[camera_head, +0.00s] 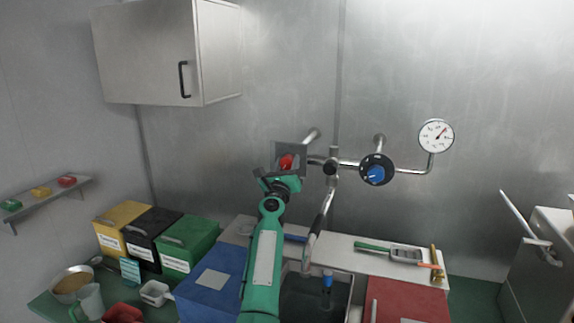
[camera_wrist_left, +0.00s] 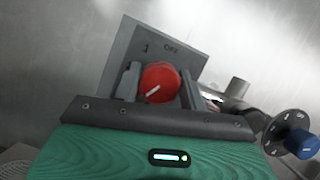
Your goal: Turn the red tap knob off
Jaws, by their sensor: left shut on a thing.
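The red tap knob (camera_head: 286,162) sits on a grey square plate (camera_head: 303,153) on the back wall, left of the pipes. In the left wrist view the red knob (camera_wrist_left: 159,83) shows a white pointer line slanting to the lower left. The plate there (camera_wrist_left: 165,45) carries the marks "1" and "OFF" above the knob. My left gripper (camera_head: 283,172) is at the knob, with its fingers (camera_wrist_left: 160,85) on either side of it, shut on it. My right gripper is not in view.
A blue knob (camera_head: 376,171) on a black dial is right of the plate, joined by pipes to a pressure gauge (camera_head: 436,135). A faucet spout (camera_head: 319,225) hangs over the sink (camera_head: 311,299). A cabinet (camera_head: 160,55) hangs at upper left. Bins (camera_head: 190,241) stand below.

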